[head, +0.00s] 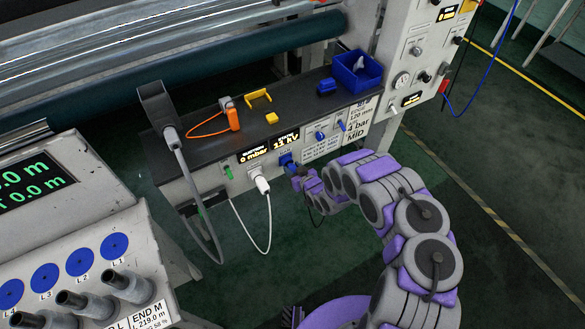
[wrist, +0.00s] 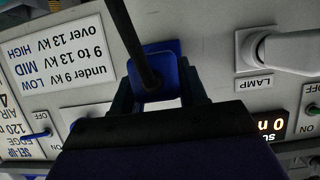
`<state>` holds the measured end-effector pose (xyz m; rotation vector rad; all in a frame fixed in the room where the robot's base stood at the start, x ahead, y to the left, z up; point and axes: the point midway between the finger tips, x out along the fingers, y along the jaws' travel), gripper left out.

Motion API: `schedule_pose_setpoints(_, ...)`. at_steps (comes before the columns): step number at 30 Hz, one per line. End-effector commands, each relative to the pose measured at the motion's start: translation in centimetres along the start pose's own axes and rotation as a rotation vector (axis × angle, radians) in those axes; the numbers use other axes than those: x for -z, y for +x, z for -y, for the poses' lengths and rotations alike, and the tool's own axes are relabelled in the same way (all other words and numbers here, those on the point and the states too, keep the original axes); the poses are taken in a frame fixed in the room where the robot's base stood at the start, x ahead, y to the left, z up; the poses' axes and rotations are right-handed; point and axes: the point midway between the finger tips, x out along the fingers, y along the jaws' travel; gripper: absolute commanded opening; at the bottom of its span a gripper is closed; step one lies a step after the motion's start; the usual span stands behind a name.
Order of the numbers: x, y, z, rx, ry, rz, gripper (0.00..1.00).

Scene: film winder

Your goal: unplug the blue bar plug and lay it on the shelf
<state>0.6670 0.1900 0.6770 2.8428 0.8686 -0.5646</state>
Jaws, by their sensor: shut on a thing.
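The blue bar plug (head: 286,158) is at the front panel below the shelf, right of the white lamp plug. In the wrist view the blue plug (wrist: 153,82) lies between the two dark fingers of my gripper (wrist: 158,92), with a dark cable running from it to the top edge. My gripper (head: 296,170) is shut on the plug. The plug is at or very close to its socket; I cannot tell whether it is fully seated. The dark shelf (head: 190,146) runs along the top of the panel.
On the shelf are an orange tool (head: 233,119), a yellow bracket (head: 258,97), a yellow block (head: 271,118), a small blue block (head: 327,86) and a blue bin (head: 357,70). The white lamp plug (head: 262,183) with its hanging cable is just left of my gripper.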

Motion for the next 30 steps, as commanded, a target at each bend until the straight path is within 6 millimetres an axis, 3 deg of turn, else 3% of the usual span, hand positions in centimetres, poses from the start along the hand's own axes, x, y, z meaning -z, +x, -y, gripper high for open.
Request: schedule_pose_setpoints(30, -0.9, -1.9, 0.0, 0.0, 0.0, 0.002, 0.06)
